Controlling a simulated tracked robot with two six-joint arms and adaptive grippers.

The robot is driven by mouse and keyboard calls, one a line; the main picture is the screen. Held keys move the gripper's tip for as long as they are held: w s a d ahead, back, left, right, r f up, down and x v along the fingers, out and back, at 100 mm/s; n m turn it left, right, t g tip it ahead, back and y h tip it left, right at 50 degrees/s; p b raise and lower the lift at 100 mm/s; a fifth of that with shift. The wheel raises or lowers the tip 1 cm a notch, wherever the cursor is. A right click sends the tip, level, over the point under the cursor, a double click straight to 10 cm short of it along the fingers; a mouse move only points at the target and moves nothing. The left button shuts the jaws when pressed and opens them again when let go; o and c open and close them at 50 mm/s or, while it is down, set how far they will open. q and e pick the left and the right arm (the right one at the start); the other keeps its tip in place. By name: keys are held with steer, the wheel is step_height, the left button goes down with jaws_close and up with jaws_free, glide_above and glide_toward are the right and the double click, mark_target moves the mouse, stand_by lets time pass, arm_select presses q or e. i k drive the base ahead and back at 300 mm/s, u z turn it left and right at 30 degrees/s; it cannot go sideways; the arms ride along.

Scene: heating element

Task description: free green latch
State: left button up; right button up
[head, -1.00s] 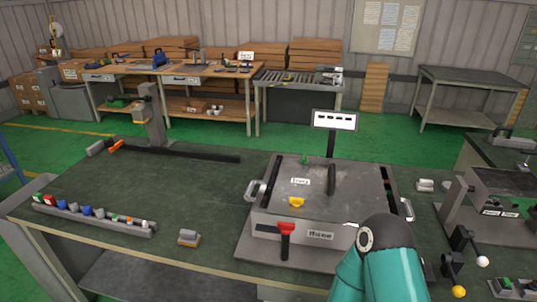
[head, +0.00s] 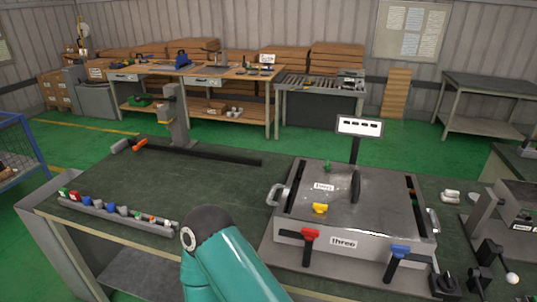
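A grey metal box (head: 290,228) labelled "three" stands on the dark green bench. The small green latch (head: 327,166) is at the back of its lid, left of the black lid handle (head: 355,185). Its exact position against the lid is too small to tell. A yellow latch (head: 320,208) is near the lid's front left. A red latch (head: 309,236) and a blue latch (head: 401,252) are on the front, their dark levers hanging down. One of my teal arms shows at the bottom, left of the box; no gripper shows.
A sign on a post (head: 359,127) rises behind the box. A rail of small coloured parts (head: 117,213) lies at the left front edge. A grey fixture with levers (head: 510,205) stands at the right. The bench left of the box is mostly clear.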

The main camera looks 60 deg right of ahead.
mark_target(327, 167)
steer(key=u, duration=0.75)
steer(key=k, duration=1.6)
steer(key=z, duration=1.4)
steer(key=i, duration=0.65)
steer(key=u, duration=0.3)
